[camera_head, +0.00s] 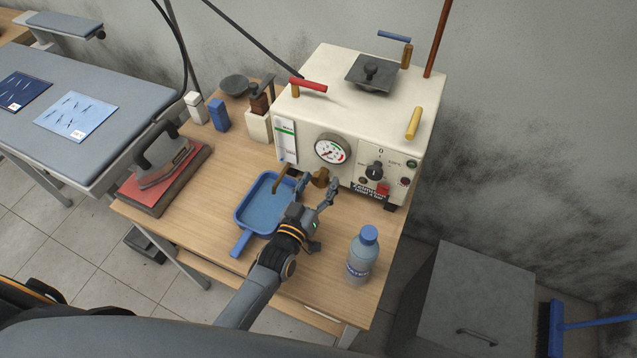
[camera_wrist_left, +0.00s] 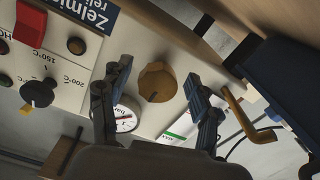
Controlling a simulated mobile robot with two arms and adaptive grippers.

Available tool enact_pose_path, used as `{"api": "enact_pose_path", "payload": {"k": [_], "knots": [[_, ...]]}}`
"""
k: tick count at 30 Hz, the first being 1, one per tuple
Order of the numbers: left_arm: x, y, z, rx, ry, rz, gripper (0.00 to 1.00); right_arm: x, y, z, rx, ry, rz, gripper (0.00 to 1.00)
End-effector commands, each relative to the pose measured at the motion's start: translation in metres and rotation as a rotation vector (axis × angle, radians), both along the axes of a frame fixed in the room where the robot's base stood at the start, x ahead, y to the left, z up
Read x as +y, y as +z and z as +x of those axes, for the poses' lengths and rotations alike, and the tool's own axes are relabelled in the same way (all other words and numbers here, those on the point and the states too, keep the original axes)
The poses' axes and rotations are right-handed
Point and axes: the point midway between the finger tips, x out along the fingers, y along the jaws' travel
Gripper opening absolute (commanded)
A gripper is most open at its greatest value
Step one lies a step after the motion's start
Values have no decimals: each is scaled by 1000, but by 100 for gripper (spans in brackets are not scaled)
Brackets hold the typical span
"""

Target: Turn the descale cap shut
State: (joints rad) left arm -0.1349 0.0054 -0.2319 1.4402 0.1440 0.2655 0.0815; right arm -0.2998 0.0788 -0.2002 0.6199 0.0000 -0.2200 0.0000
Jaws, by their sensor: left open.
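The descale cap (camera_head: 320,177) is a brass knob low on the front of the cream boiler (camera_head: 349,118), below the pressure gauge. In the left wrist view the cap (camera_wrist_left: 157,82) sits between the two spread fingers, with a gap on each side. My left gripper (camera_head: 318,187) is open in front of the cap, one finger to each side; its fingers (camera_wrist_left: 158,88) also show in the left wrist view. I cannot tell whether the cap is turned shut. My right gripper is not in view.
A bent brass spout (camera_head: 281,180) is left of the cap, over a blue tray (camera_head: 264,205). A water bottle (camera_head: 362,258) stands at the table's front right. The gauge (camera_head: 332,150), dial (camera_head: 374,171) and red switch (camera_head: 383,188) are near the cap. An iron (camera_head: 163,165) rests at left.

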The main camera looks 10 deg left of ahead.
Motion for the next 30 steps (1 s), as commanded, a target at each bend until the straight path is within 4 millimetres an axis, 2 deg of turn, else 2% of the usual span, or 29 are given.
{"api": "enact_pose_path", "payload": {"k": [5,15,21,30], "knots": [[2,-1,-11,1,0,0,63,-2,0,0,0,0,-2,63],[15,-1,-79,4,-1,1,63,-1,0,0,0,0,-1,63],[21,-1,-108,2,0,1,63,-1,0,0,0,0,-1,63],[23,0,-118,-1,0,0,63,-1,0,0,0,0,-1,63]]}}
